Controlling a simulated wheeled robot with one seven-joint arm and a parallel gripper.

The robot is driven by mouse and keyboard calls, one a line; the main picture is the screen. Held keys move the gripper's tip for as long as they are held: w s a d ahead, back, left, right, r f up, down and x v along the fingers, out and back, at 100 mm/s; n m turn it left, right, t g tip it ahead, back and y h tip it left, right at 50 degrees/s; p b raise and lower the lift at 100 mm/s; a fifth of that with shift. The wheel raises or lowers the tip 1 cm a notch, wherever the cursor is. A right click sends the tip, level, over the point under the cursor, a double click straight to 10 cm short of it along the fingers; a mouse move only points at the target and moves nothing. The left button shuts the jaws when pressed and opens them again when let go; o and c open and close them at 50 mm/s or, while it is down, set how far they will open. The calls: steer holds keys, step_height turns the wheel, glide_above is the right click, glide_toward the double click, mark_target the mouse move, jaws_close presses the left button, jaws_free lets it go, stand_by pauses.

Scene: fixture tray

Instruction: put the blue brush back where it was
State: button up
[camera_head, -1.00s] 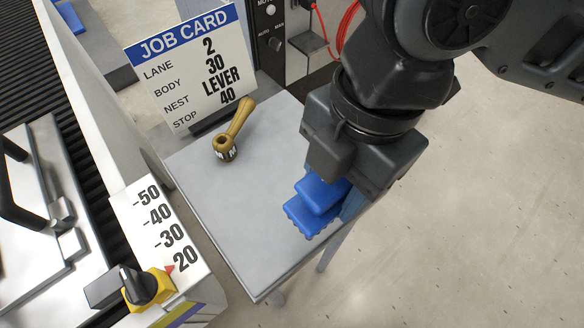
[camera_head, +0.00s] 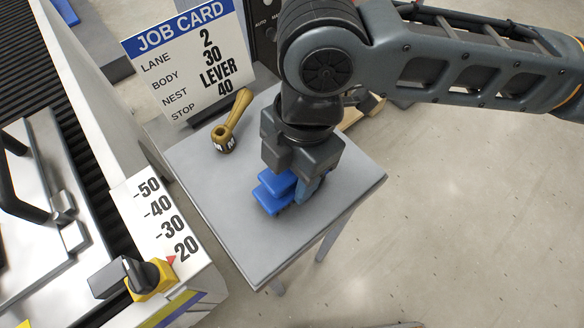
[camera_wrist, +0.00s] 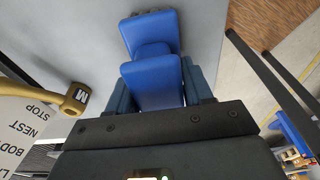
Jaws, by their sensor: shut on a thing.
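The blue brush (camera_head: 272,192) is between the fingers of my gripper (camera_head: 290,190), over the grey side table (camera_head: 245,247). My gripper is shut on it. In the wrist view the blue brush (camera_wrist: 152,82) fills the space between the dark fingers of my gripper (camera_wrist: 155,92), with the grey tabletop behind it. I cannot tell whether the brush touches the tabletop. The fingers partly hide the brush.
A brass lever (camera_head: 231,122) marked M lies on the table, left of my gripper. A job card (camera_head: 187,60) stands behind it. A conveyor with a yellow-based knob (camera_head: 150,277) and a stop scale is at left. The table's front is clear.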

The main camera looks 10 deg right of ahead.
steer(key=shift+f, duration=0.2)
steer(key=o, duration=1.1)
steer(key=r, duration=0.4)
steer(key=d+r, duration=0.1)
steer(key=r, duration=0.3)
steer(key=w+r, duration=0.1)
steer(key=r, duration=0.3)
steer(key=shift+d+r, duration=0.15)
steer(key=shift+d, duration=0.15)
